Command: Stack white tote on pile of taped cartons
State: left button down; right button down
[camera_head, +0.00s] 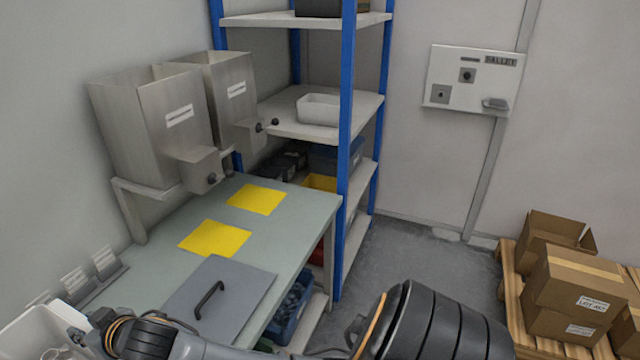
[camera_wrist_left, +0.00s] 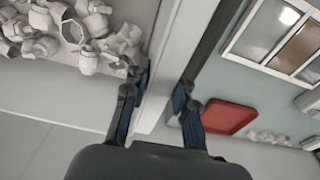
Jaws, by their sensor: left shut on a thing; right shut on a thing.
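The white tote (camera_head: 36,336) is at the lower left corner of the head view, partly cut off by the frame edge. My right gripper (camera_head: 78,336) is shut on its near right rim. In the left wrist view, my left gripper (camera_wrist_left: 160,90) is shut on the tote's white wall (camera_wrist_left: 172,55), with one finger on each side. Several white plastic parts (camera_wrist_left: 75,30) lie inside the tote. The taped cartons (camera_head: 575,292) are stacked on a wooden pallet (camera_head: 509,283) at the right of the head view.
An open carton (camera_head: 548,236) stands beside the taped ones. A grey-green bench (camera_head: 285,222) carries two yellow sheets and a grey lid with a handle. Blue-posted shelving (camera_head: 346,150) stands behind it. Grey floor (camera_head: 425,258) is clear between bench and pallet. A red tray (camera_wrist_left: 228,117) shows in the left wrist view.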

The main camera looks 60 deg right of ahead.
aim_at(585, 269)
jog(key=z, duration=2.95)
jog(key=i+l+z, duration=0.4)
jog(key=i, duration=0.3)
jog(key=i+l, duration=0.3)
jog(key=i, duration=0.25)
jog(key=i+l, duration=0.35)
jog(key=i, duration=0.15)
jog(key=i+l, duration=0.3)
jog(key=i, duration=0.25)
jog(key=i+l, duration=0.35)
jog(key=i, duration=0.15)
